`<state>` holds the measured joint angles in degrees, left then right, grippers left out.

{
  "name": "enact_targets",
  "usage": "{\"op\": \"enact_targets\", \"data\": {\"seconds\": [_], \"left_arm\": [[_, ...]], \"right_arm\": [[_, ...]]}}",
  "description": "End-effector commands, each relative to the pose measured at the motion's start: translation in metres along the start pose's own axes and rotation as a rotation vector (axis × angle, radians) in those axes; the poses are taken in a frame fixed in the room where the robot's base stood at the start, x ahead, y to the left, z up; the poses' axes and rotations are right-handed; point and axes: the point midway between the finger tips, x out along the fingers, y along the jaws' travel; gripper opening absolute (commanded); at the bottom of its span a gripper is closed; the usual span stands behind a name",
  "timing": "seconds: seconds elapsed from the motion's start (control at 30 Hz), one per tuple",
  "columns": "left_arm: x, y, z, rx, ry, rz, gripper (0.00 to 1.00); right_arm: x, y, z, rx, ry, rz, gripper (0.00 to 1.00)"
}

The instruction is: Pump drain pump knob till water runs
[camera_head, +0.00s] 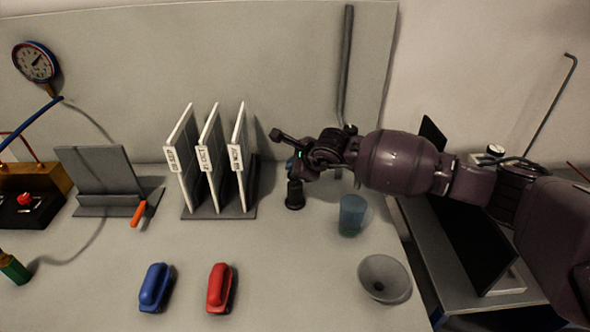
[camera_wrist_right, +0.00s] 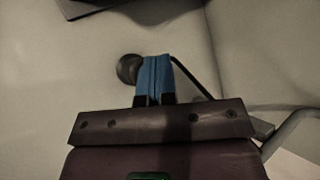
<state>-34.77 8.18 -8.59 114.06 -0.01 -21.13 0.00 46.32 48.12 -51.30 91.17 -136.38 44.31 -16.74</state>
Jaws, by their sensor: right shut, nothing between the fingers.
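A small black upright knob-topped piece (camera_head: 295,195), which looks like the drain pump knob, stands on the bench right of the white plates. My right gripper (camera_head: 293,168) is just above it in the head view, its arm coming in from the right. In the right wrist view, the blue fingertips (camera_wrist_right: 156,68) are together with nothing between them. A round dark knob (camera_wrist_right: 128,68) lies just left of them; I cannot tell whether they touch. A translucent blue cup (camera_head: 352,215) stands right of the pump. Running water is not visible. My left gripper is out of view.
A rack of white labelled plates (camera_head: 211,150) stands close left of the gripper. A grey bowl (camera_head: 385,278) is at the front right. A gauge (camera_head: 35,62) hangs at the back left.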

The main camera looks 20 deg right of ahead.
Motion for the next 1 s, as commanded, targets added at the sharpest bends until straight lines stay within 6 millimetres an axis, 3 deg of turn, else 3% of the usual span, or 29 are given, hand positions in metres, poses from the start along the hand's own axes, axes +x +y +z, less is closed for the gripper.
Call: {"op": "enact_targets", "data": {"seconds": [1.0], "left_arm": [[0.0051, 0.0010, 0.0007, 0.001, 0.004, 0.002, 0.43]], "right_arm": [[0.0064, 0.0056, -0.0056, 0.001, 0.003, 0.003, 0.00]]}}
